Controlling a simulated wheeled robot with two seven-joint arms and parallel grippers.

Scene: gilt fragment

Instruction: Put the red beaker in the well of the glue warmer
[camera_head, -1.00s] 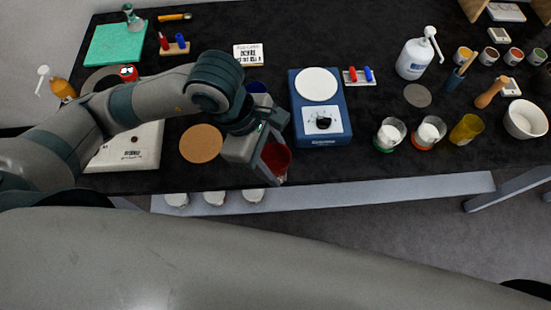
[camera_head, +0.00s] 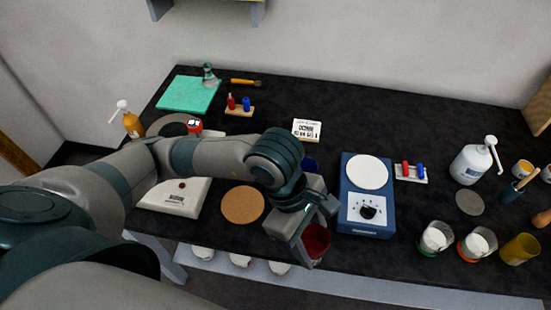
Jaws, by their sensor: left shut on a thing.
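My left gripper (camera_head: 300,232) is shut on the red beaker (camera_head: 317,241) near the table's front edge, between the cork mat and the blue hotplate. The gripper's fingers cover part of the beaker. A cream unit (camera_head: 172,200) with a dark knob, which looks like the glue warmer, stands at the left. A grey ring (camera_head: 163,128) shows behind my arm. The arm crosses between the cream unit and the ring, so I cannot tell whether they are one device, and no open well is clearly visible. My right gripper is not in view.
A round cork mat (camera_head: 242,204) lies left of the gripper. A blue hotplate (camera_head: 366,225) stands close on its right. Beakers with white contents (camera_head: 436,237) and a yellow cup (camera_head: 520,249) stand at the right. A red object (camera_head: 194,126) sits by the ring.

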